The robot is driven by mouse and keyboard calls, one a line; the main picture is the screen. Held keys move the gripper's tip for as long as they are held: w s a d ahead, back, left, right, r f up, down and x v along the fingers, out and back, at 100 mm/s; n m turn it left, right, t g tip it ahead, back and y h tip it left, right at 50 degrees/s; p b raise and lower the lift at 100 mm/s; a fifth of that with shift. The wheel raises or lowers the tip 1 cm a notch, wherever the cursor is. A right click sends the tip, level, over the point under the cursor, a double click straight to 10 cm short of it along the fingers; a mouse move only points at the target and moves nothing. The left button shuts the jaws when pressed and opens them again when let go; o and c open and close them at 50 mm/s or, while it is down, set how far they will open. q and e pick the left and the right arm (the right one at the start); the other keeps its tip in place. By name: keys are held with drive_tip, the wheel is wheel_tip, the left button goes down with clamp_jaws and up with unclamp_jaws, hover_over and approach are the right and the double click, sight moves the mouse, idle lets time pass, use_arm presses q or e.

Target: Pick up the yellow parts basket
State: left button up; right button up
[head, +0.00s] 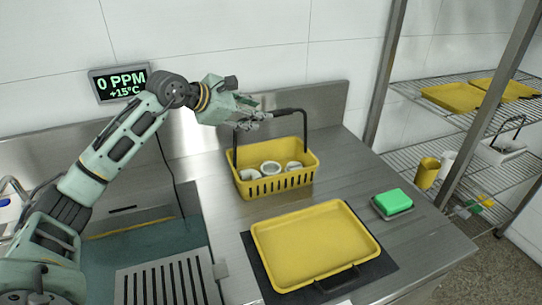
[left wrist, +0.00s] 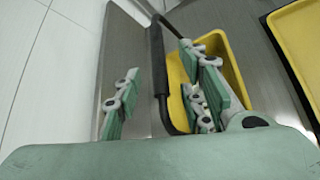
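The yellow parts basket (head: 276,182) stands upright on the steel counter, with white ring-like parts inside. Its black handle (head: 287,112) is raised above it. My left gripper (head: 258,117) is at the left end of the handle's top bar, above the basket. In the left wrist view, my left gripper (left wrist: 160,95) has its fingers spread apart. The black handle (left wrist: 157,60) runs between them, with a visible gap to the left finger. The yellow basket (left wrist: 228,70) shows partly behind the right-hand fingers. My right gripper is in neither view.
A yellow tray (head: 315,245) lies on a dark mat in front of the basket. A green block (head: 392,201) sits at the right. A sink (head: 150,235) is at the left. A wire shelf (head: 430,125) stands beyond the counter's right edge. The wall is close behind.

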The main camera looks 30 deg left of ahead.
sight(272, 112)
use_arm(q)
drive_tip(key=p+x, duration=0.1)
drive_tip(key=x, duration=0.1)
drive_tip(key=p+x, duration=0.1)
drive_tip(key=x, duration=0.1)
drive_tip(key=p+x, duration=0.1)
drive_tip(key=x, duration=0.1)
drive_tip(key=shift+w+d+r, duration=0.2)
drive_tip(key=shift+w+r, duration=0.05)
drive_tip(key=shift+r, duration=0.1)
drive_tip(key=shift+w+d+f, duration=0.15)
drive_tip(key=shift+w+f, duration=0.2)
drive_tip(key=shift+w, duration=0.05)
drive_tip(key=shift+s, duration=0.15)
drive_tip(key=shift+c, duration=0.7)
drive_tip(key=c, duration=0.8)
drive_tip(key=shift+r, duration=0.2)
